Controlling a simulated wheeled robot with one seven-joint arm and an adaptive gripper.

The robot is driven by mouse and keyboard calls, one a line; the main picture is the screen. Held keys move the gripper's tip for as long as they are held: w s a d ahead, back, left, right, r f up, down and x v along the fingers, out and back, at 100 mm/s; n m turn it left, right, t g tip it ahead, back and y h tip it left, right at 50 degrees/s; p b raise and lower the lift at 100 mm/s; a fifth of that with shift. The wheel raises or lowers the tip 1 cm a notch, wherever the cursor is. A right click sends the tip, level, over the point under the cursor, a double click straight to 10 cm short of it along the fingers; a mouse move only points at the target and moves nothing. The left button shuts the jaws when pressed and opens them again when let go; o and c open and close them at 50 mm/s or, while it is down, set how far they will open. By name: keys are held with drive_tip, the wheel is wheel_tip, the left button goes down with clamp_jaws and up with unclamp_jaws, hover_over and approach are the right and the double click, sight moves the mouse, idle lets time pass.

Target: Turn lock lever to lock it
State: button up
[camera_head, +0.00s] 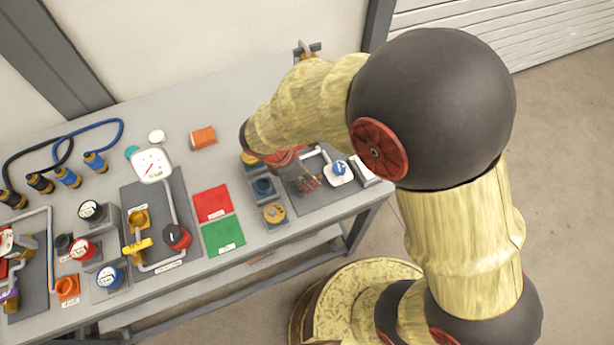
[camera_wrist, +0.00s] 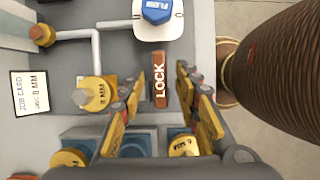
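The lock lever (camera_wrist: 159,79) is a narrow reddish-brown bar with the white word LOCK, pointing up and down in the wrist view. It stands on a grey plate (camera_wrist: 120,56). My gripper (camera_wrist: 158,93) is open, with one yellow, dark-jointed finger on each side of the lever. A gap shows between the lever and each finger, so I see no contact. The lever's pivot and lower end are not clearly visible. In the head view my arm covers most of my gripper, and I cannot clearly make out the lever.
A blue knob (camera_wrist: 157,10) on a white base stands beyond the lever, joined by white pipe (camera_wrist: 97,45). A yellow "8 MM" cap (camera_wrist: 97,92) is close to my left finger. A job card (camera_wrist: 31,92) lies left. Red (camera_head: 212,203) and green (camera_head: 223,236) mats lie on the bench.

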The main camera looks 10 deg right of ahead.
drive_tip(key=shift+c, duration=0.3)
drive_tip(key=c, duration=0.8)
clamp_jaws()
